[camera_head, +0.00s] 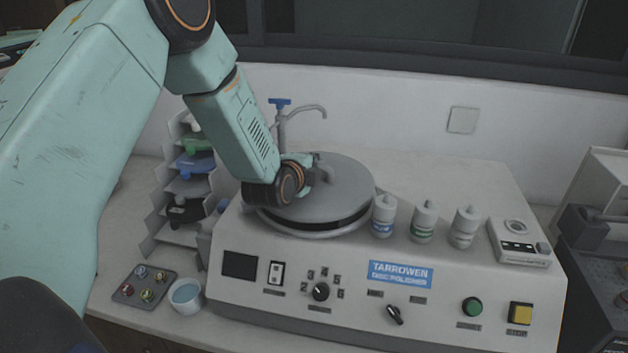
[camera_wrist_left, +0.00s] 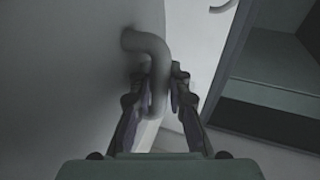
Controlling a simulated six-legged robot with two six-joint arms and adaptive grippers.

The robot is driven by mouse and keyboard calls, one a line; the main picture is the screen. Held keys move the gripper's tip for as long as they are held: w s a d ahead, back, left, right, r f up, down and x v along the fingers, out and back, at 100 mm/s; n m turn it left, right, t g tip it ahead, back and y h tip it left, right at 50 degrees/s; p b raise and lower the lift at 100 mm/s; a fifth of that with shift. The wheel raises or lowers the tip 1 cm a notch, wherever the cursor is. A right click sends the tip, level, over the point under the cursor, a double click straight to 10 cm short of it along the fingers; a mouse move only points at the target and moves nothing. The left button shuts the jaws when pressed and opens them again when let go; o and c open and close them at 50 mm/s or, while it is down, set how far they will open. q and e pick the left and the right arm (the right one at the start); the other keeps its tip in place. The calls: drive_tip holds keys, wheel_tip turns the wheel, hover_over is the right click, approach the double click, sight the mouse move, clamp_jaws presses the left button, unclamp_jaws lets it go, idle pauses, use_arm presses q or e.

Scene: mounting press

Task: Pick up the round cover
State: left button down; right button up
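The round cover (camera_head: 345,188) is a flat grey disc over the round bowl of the white disc polisher (camera_head: 450,290). A dark band shows between its front edge and the bowl's grey rim. My left gripper (camera_head: 318,172) comes in from the left, low over the cover, at its handle. In the left wrist view the left gripper (camera_wrist_left: 162,85) has its two fingers on either side of the cover's curved grey handle (camera_wrist_left: 152,45), close against it. The grey cover face fills the left of that view. My right gripper is not in view.
Three white bottles (camera_head: 423,222) stand right of the cover, beside a small boxed device (camera_head: 518,243). A blue-topped tap (camera_head: 282,122) stands behind. A tiered rack (camera_head: 185,190), a small cup (camera_head: 186,296) and a tray of small round pieces (camera_head: 145,287) are at left.

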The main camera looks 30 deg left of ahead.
use_arm(q)
drive_tip(key=shift+w+f, duration=0.15)
drive_tip(key=shift+w, duration=0.2)
drive_tip(key=shift+s, duration=0.2)
drive_tip(key=shift+r, duration=0.25)
